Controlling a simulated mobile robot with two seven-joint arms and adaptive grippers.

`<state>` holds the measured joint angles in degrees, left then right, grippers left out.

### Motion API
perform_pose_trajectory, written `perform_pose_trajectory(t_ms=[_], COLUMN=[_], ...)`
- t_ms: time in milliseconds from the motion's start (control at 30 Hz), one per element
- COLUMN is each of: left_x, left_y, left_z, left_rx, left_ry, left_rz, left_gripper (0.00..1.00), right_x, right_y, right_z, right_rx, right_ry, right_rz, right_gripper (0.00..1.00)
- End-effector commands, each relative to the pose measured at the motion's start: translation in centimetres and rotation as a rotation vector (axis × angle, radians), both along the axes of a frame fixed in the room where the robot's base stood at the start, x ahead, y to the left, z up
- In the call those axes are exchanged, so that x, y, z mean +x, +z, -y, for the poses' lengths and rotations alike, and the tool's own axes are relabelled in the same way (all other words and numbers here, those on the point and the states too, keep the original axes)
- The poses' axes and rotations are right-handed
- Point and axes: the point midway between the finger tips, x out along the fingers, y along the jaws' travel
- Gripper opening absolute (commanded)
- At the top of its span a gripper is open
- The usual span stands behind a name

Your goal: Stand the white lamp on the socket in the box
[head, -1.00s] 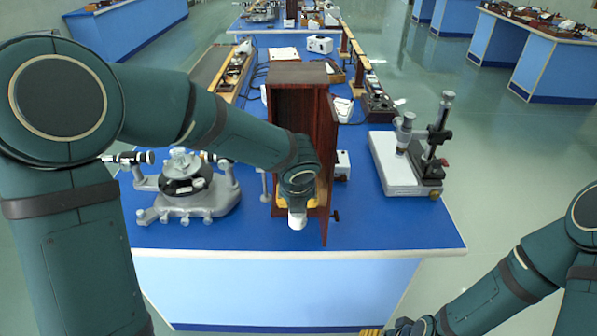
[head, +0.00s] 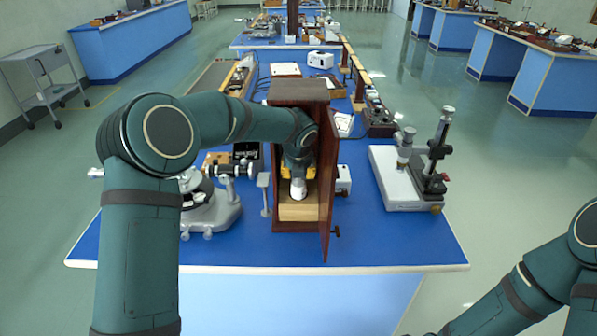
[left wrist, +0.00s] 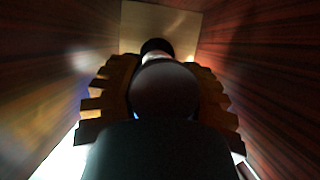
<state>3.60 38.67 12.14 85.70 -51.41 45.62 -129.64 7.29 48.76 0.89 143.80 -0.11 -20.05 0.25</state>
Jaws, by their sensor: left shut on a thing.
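The tall dark-red wooden box (head: 297,98) stands on the blue bench with its front open and its door (head: 328,185) swung out on the right. My left gripper (head: 298,176) is inside the box, its yellow fingers shut on the white lamp (head: 298,188). The lamp is above the pale wooden block (head: 299,211) on the box floor. I cannot tell whether they touch. In the left wrist view the gripper (left wrist: 160,78) shows between the box walls, and the lamp between its fingers is mostly dark. The socket cannot be made out. My right gripper is out of view.
A grey instrument (head: 208,212) stands left of the box, partly behind my left arm. A small grey stand (head: 264,193) is close to the box's left side. A white-based microscope stand (head: 402,180) is at the right. The bench front is clear.

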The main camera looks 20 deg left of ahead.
Motion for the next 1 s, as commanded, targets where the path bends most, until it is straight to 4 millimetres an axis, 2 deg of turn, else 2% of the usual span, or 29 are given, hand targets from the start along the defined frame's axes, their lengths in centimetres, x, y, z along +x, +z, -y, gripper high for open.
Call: perform_pose_trajectory(t_ms=[100,200,567,600,633,1000], left_x=[1.17,0.98,0.94,0.92,0.92,0.93], left_y=[-0.07,-0.66,-0.87,-0.86,-0.86,-0.6], left_z=[-0.36,-0.31,-0.3,-0.3,-0.3,-0.3], left_rx=[-0.002,-0.001,0.0,0.0,0.0,-0.001], left_ry=[0.001,0.0,0.0,0.0,0.0,0.0], left_rz=[0.0,0.0,0.0,-0.001,-0.001,0.0], left_gripper=[0.0,0.0,0.0,0.54,0.65,0.66], right_x=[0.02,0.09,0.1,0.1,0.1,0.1], right_y=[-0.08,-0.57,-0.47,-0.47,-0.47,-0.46], right_z=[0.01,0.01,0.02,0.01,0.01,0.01], right_rx=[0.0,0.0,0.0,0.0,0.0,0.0], right_ry=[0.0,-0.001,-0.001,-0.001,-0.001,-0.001], right_rz=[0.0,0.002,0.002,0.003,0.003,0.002], right_gripper=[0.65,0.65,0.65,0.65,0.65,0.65])
